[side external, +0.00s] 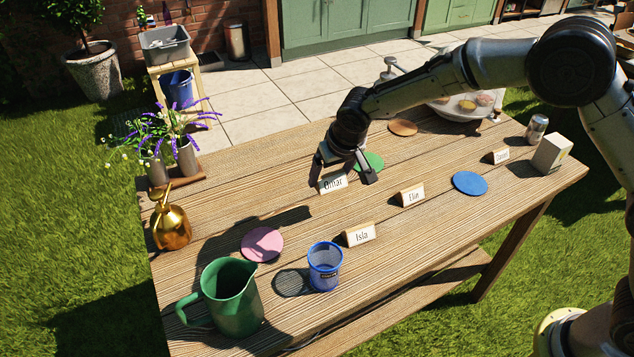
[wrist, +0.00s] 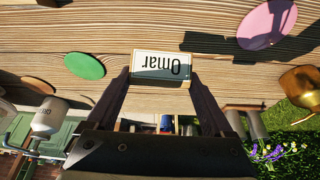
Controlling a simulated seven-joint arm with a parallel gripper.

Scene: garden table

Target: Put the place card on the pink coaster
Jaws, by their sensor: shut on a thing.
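My gripper (side external: 345,178) is shut on the place card that reads "Omar" (side external: 332,184). In the wrist view the card (wrist: 161,67) sits between the two fingertips (wrist: 159,79), its lettering upside down. The card appears to be held above the table, in front of the green coaster; its exact height is hard to tell. The pink coaster (side external: 262,244) lies flat and empty on the table, to the left of and nearer the camera than my gripper. The wrist view shows it at the upper right (wrist: 267,23), with a shadow across it.
The green jug (side external: 233,300) and blue mesh cup (side external: 325,267) stand near the pink coaster. Cards "Isla" (side external: 359,235) and "Elin" (side external: 410,195) stand to the right. Bare planks lie between my gripper and the pink coaster.

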